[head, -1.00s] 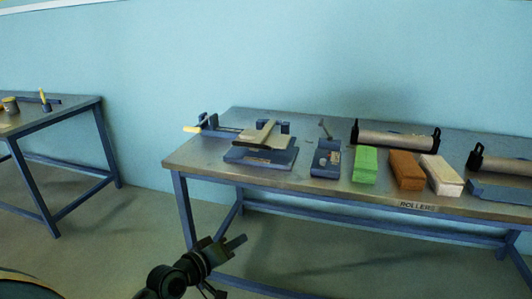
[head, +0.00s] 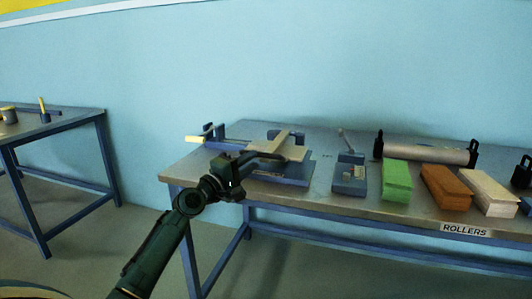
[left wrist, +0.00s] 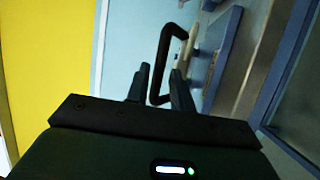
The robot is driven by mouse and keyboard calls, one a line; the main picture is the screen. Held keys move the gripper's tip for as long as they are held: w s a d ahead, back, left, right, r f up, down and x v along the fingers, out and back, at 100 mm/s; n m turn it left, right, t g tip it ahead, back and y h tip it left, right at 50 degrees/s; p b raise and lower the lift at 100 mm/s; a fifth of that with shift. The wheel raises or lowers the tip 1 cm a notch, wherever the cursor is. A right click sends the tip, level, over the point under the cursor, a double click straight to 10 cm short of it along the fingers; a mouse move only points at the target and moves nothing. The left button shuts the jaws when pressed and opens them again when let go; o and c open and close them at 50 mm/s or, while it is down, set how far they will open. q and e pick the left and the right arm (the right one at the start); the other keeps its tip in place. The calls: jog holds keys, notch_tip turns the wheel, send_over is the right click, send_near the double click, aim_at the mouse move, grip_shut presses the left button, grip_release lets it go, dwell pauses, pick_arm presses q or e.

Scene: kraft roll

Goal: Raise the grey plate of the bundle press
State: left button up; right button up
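The bundle press stands at the left end of the workbench, with a blue base (head: 285,181). My left gripper (head: 250,160) is at the press's front left edge and hides part of the plate. In the left wrist view, its two fingers (left wrist: 160,88) are apart. A black U-shaped handle (left wrist: 163,42) shows between and beyond them; I cannot tell whether they touch it. My right gripper is in neither view.
A small blue stand (head: 349,181) is right of the press. Green (head: 396,181), brown (head: 446,187) and pale (head: 488,192) blocks lie along the bench front. A grey roll (head: 425,154) lies behind them. A second table (head: 60,130) stands at the left.

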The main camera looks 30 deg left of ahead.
aim_at(259, 156)
pick_arm(q)
jog(key=x, duration=0.6)
jog(key=shift+w+b, duration=0.35)
jog(key=shift+w, duration=0.05)
jog(key=shift+c, duration=0.2)
jog(key=shift+d, duration=0.1)
grip_shut()
